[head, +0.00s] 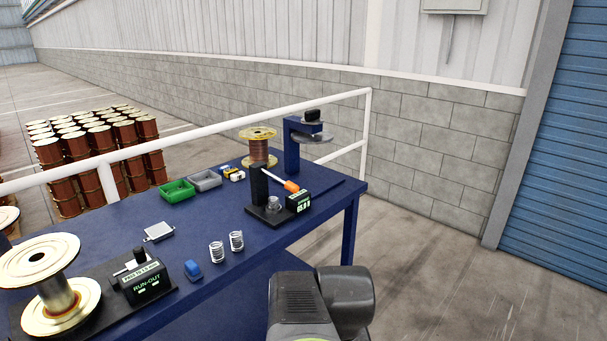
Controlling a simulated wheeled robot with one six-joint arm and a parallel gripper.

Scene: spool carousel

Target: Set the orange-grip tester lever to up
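The tester stands toward the far right part of the blue table, with a black base and upright post (258,183). Its lever runs from the post to the right and slopes down, ending in an orange grip (291,186). The grip's end is close to a small black display box (299,202) with lit green-white digits, too small to read surely. A small coil spring (273,204) sits on the base under the lever. My arm (320,300) shows at the bottom, in front of the table, apart from the tester. My gripper's fingers are not in view.
The blue table (215,230) holds two loose springs (226,246), a blue block (193,271), a run-out box (147,284), a large spool (55,290), green (177,192) and grey trays. Behind the tester stand a copper spool (258,146) and a blue bracket (292,145).

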